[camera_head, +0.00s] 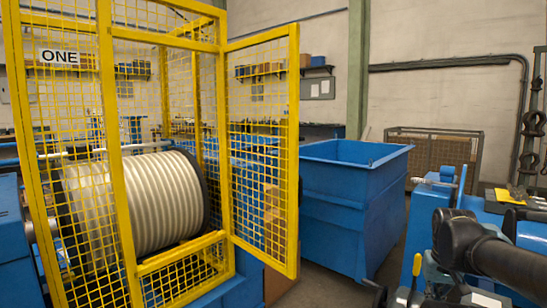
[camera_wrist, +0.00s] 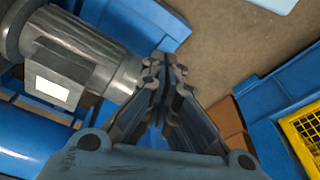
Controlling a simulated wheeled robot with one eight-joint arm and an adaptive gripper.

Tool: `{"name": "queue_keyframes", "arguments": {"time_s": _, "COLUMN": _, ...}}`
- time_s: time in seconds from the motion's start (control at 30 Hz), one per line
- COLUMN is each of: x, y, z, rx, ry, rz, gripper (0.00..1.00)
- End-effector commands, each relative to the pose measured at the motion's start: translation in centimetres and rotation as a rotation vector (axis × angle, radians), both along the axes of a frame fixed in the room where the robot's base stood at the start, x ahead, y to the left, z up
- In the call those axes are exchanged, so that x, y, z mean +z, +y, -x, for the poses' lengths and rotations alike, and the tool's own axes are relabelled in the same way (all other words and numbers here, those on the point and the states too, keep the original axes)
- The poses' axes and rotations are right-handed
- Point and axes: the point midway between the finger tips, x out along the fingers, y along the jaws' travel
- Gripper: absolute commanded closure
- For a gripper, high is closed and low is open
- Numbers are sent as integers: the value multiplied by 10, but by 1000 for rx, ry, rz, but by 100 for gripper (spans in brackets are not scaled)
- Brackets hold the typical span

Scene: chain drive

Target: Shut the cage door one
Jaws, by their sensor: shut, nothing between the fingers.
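The yellow mesh cage with the sign ONE (camera_head: 60,56) stands at the left of the head view. Its door (camera_head: 294,160), a yellow frame with mesh, stands open. It is swung out to the right from the post beside the opening. A large ribbed drum (camera_head: 140,195) shows inside the cage. My gripper (camera_wrist: 160,75) is shut and empty in the wrist view, over the floor beside a grey motor. It touches no part of the door that I can see. In the head view my dark arm is at the lower right, well apart from the door.
A blue bin (camera_head: 345,205) stands just right of the door. A blue machine (camera_head: 435,210) is near my arm. The grey motor (camera_wrist: 75,60) lies left of the fingers in the wrist view. A yellow mesh piece (camera_wrist: 305,135) shows at its lower right. Some floor (camera_wrist: 230,50) is bare.

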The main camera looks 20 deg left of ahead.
Motion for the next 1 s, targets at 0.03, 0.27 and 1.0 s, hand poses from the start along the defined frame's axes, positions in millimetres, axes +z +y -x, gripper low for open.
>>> {"name": "queue_keyframes", "arguments": {"time_s": 0.03, "x": 0, "y": 0, "z": 0, "rx": 0, "ry": 0, "rz": 0, "gripper": 100}}
{"name": "queue_keyframes", "arguments": {"time_s": 0.27, "x": 0, "y": 0, "z": 0, "rx": 0, "ry": 0, "rz": 0, "gripper": 100}}
{"name": "queue_keyframes", "arguments": {"time_s": 1.0, "x": 104, "y": 116, "z": -71, "rx": 57, "ry": 94, "rz": -447, "gripper": 100}}
